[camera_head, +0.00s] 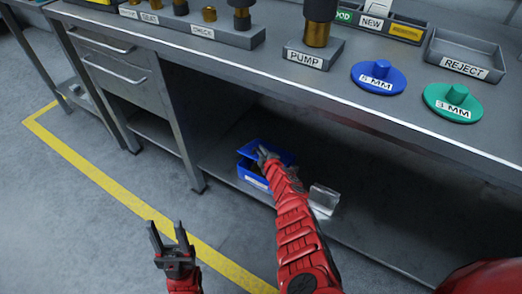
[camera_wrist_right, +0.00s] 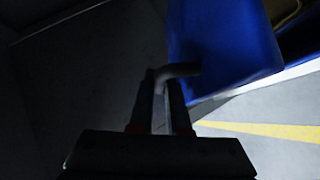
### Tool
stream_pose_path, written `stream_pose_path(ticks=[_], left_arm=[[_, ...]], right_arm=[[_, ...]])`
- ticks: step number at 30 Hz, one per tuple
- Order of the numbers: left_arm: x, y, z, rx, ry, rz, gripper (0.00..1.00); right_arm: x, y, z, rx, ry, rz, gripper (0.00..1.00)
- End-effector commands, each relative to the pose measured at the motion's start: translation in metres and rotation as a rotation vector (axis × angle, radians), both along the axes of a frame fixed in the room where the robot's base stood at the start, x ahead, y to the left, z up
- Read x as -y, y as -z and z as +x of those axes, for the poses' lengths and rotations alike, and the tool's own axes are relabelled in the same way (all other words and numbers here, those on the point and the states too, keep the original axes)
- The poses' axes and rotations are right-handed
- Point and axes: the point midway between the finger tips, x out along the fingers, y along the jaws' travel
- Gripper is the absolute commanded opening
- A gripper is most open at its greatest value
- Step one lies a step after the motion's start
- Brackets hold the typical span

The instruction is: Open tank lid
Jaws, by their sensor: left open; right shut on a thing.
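The blue tank (camera_head: 256,182) sits on the lower shelf under the bench, with a pale label on its front. Its blue lid (camera_head: 284,157) looks tilted up, with a dark gap between it and the tank body. My right gripper (camera_head: 264,153) reaches in under the bench at the lid. In the right wrist view the fingers (camera_wrist_right: 160,95) are shut on the grey bent handle (camera_wrist_right: 181,70) of the blue lid (camera_wrist_right: 222,45). My left gripper (camera_head: 168,238) is open and empty, above the floor in front of the bench.
A clear block (camera_head: 323,198) stands on the lower shelf (camera_head: 375,238) to the right of the tank. The bench edge (camera_head: 330,103) overhangs my right arm. A bench leg (camera_head: 182,140) stands left of the tank. Floor with yellow tape (camera_head: 90,175) is open at left.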

Motion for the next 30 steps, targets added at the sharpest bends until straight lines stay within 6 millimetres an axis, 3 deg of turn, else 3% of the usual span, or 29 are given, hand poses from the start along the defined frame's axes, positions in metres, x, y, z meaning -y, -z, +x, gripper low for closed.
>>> stream_pose_path(ticks=[16,30], left_arm=[[0.0,-0.017,0.0,0.0,0.0,0.001,0.5],[0.0,-0.018,0.0,0.0,0.0,0.001,0.5]], right_arm=[[0.012,-0.022,0.015,0.004,0.004,-0.001,0.0],[0.014,-0.024,0.018,0.003,0.003,-0.002,0.0]])
